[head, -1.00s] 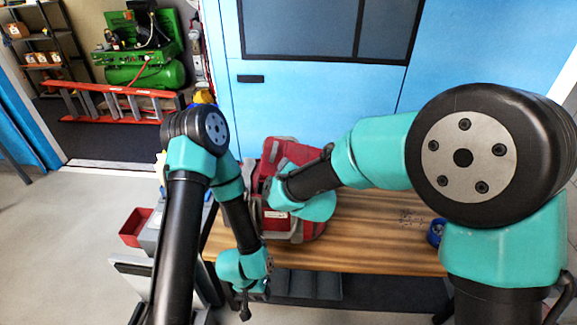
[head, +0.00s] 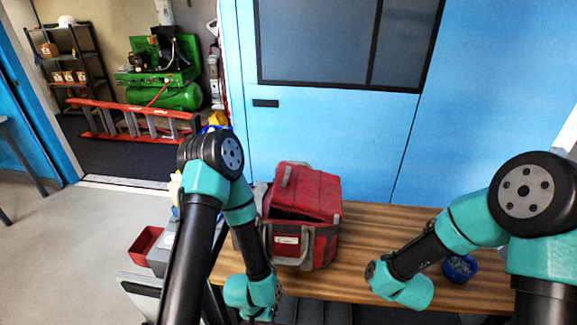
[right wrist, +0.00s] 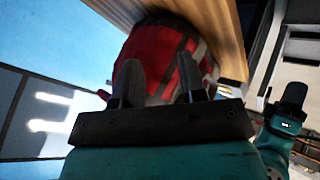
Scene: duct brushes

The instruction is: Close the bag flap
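The red and grey bag (head: 300,245) stands on the wooden table. Its red flap (head: 315,190) slopes over the top, and a dark gap shows between the flap's front edge and the bag's body. In the right wrist view the bag (right wrist: 160,50) is beyond the fingers, blurred. My right gripper (right wrist: 162,82) is open and empty; its two fingers stand apart. In the head view it is to the right of the bag, apart from it, mostly hidden by my wrist. My left gripper (head: 272,312) hangs low at the table's front edge, left of centre; its fingers are unclear.
The wooden table (head: 365,228) is clear between the bag and my right arm. A blue bowl (head: 459,268) sits by my right forearm. A red bin (head: 145,243) is at the left. A blue wall (head: 350,130) stands behind the table.

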